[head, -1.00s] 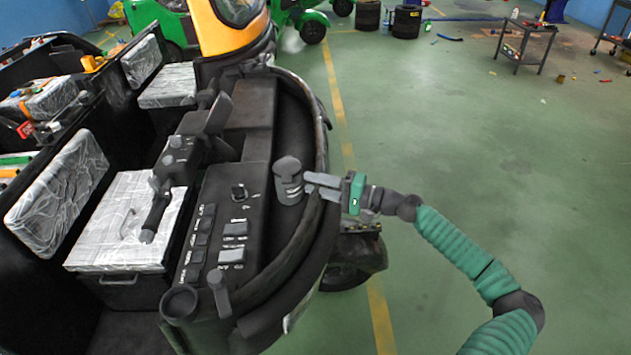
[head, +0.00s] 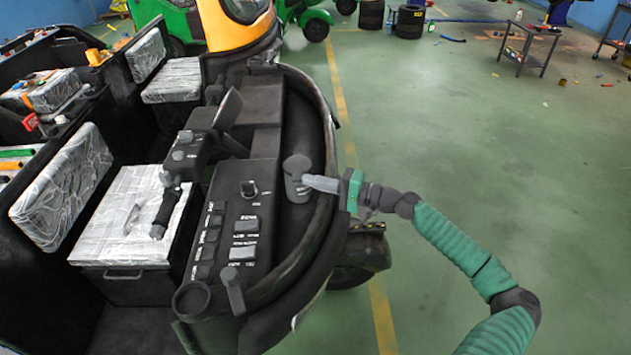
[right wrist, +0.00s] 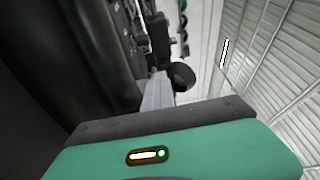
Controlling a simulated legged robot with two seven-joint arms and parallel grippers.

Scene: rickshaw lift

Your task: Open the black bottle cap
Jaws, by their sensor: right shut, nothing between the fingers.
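A dark grey-black bottle stands in the recess right of the vehicle's control panel. Its rounded cap (head: 297,164) is on top and its body (head: 295,190) shows below. My right gripper (head: 310,182) reaches in from the right. Its light grey fingers are shut together, with their tips at the bottle's side just below the cap; I cannot tell whether they touch it. In the right wrist view the shut fingers (right wrist: 157,92) point away from the camera. A dark rounded shape (right wrist: 182,75), probably the cap, shows beside them. My left gripper is not in view.
The control panel (head: 233,230) with switches and a lever lies left of the bottle. A curved black rim (head: 330,205) runs under my right wrist. A plastic-wrapped seat (head: 135,215) is further left.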

